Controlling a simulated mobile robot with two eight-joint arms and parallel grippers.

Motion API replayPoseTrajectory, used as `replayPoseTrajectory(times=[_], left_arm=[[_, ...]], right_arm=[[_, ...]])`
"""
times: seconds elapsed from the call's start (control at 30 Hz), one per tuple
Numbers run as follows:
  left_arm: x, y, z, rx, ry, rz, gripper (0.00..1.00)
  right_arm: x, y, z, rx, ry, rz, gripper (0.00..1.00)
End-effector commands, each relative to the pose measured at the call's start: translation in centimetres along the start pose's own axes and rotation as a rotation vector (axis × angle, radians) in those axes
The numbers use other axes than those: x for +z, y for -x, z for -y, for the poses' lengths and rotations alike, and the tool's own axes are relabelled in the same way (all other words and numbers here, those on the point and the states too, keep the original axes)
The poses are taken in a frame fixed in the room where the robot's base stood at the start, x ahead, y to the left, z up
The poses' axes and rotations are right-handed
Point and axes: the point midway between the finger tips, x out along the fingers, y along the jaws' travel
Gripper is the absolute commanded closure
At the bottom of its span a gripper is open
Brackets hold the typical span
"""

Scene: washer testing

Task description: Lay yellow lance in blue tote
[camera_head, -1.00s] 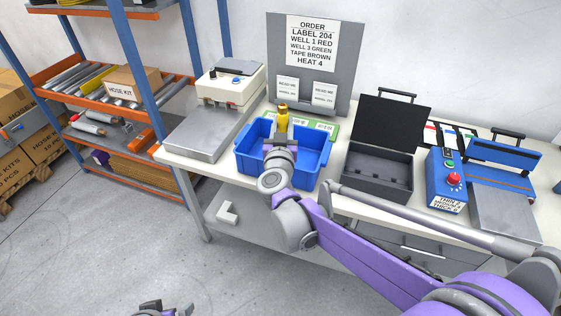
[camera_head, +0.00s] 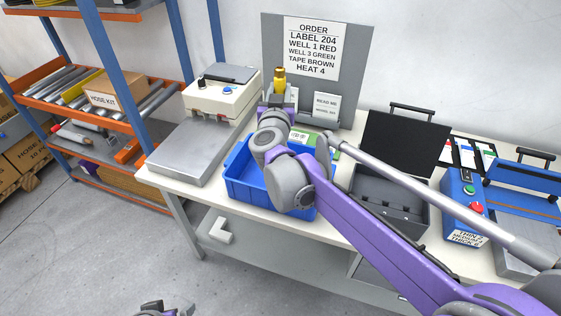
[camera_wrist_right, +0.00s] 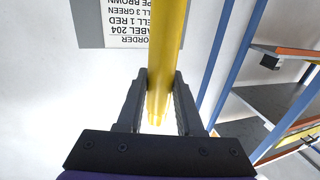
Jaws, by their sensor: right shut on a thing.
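The yellow lance (camera_head: 279,76) is held in my right gripper (camera_head: 279,90), above the back of the blue tote in the head view. Only a short yellow end shows there. In the right wrist view the yellow lance (camera_wrist_right: 166,45) runs lengthwise between the two dark fingers of the right gripper (camera_wrist_right: 160,95), which are shut on it. The blue tote (camera_head: 241,190) stands on the table, partly hidden by my right arm, so I cannot see all of its inside. My left gripper (camera_head: 165,309) is at the bottom edge, cut off and empty-looking.
The grey scale (camera_head: 188,150) and a white device (camera_head: 222,95) stand left of the tote. An open black case (camera_head: 392,200) and a blue control box (camera_head: 463,205) stand to the right. The order board (camera_head: 350,50) rises behind. A green-marked card lies behind the tote.

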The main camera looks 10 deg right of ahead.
Motion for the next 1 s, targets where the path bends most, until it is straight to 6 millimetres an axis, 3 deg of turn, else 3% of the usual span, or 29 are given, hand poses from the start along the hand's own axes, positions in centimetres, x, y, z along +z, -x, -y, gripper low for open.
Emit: replayPoseTrajectory(times=[0.2, 0.6, 1.0], left_arm=[[0.1, -0.1, 0.0, 0.000, 0.000, 0.001, 0.02], [0.2, -0.2, 0.0, 0.000, 0.000, 0.002, 0.02], [0.4, -0.5, 0.0, 0.000, 0.000, 0.003, 0.02]], right_arm=[[3.9, -0.1, 0.0, 0.000, 0.000, -0.001, 1.00], [8.6, 0.0, 0.0, 0.000, 0.000, -0.001, 1.00], [9.2, 0.0, 0.0, 0.000, 0.000, 0.000, 1.00]])
